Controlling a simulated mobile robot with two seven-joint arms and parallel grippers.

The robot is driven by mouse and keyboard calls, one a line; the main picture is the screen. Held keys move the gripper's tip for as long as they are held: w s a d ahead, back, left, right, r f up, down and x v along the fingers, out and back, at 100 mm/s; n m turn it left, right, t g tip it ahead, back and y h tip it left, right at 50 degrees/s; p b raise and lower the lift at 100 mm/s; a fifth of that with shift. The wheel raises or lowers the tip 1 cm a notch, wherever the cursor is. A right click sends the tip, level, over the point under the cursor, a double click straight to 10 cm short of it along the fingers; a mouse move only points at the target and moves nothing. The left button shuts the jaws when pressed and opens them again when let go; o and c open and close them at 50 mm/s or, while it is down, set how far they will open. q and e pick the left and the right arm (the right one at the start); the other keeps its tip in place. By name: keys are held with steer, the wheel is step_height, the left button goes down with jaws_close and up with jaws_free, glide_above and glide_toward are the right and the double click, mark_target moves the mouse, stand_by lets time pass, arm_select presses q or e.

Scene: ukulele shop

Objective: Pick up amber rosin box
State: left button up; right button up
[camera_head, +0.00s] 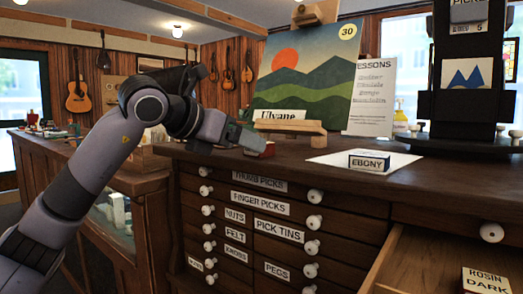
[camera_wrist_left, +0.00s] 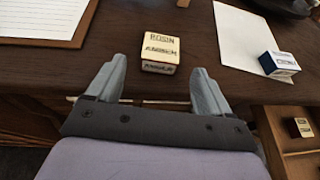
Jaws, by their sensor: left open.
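A small box with a cream top reading ROSIN (camera_wrist_left: 161,49) stands on the dark counter in the left wrist view; the second word on its top is blurred. In the head view a reddish bit of it (camera_head: 268,150) shows beside my gripper, mostly hidden. My left gripper (camera_wrist_left: 160,88) is open and empty, its fingers pointing at the box, which lies just past and between the fingertips. The gripper also shows in the head view (camera_head: 252,141), at the counter's front left. My right gripper is in neither view.
An EBONY box (camera_head: 369,161) sits on white paper (camera_head: 335,158) to the right. An open drawer (camera_head: 420,262) holds a ROSIN DARK box (camera_head: 486,281). A wooden stand (camera_head: 290,127) and a picture (camera_head: 312,75) are behind. A dark display rack (camera_head: 470,110) stands at right.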

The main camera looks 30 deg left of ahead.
arm_select(q)
steer(key=x, duration=0.4)
steer(key=shift+w+r, duration=0.25)
steer(key=shift+w, duration=0.05)
steer(key=c, duration=1)
steer(key=shift+c, duration=0.2)
steer(key=shift+r, duration=0.1)
